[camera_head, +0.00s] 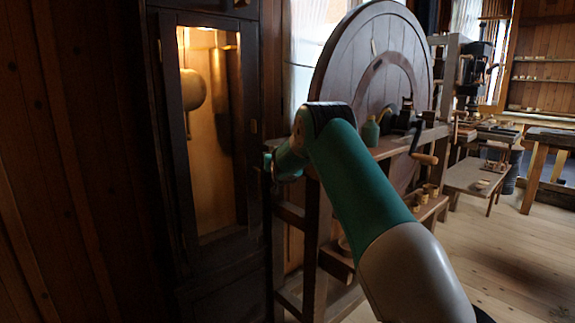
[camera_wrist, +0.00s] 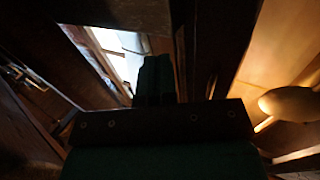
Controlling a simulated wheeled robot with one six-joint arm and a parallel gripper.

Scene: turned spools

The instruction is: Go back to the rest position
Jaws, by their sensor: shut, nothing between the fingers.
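My arm (camera_head: 365,185) reaches up and forward in the head view, its far end bent to the left between the clock case and the big wooden wheel. The fingers of my gripper are hidden in the head view. In the wrist view my gripper (camera_wrist: 155,80) is dark, with its fingers together and nothing held between them. It is close to dark woodwork, with the lit case interior to its right.
A tall dark case (camera_head: 165,150) with a lit pendulum (camera_head: 193,90) stands left of my arm. A large wooden wheel (camera_head: 340,55) on a frame is behind it. A green bottle (camera_head: 371,131) stands on the frame's bench. Open floor (camera_head: 500,250) lies to the right.

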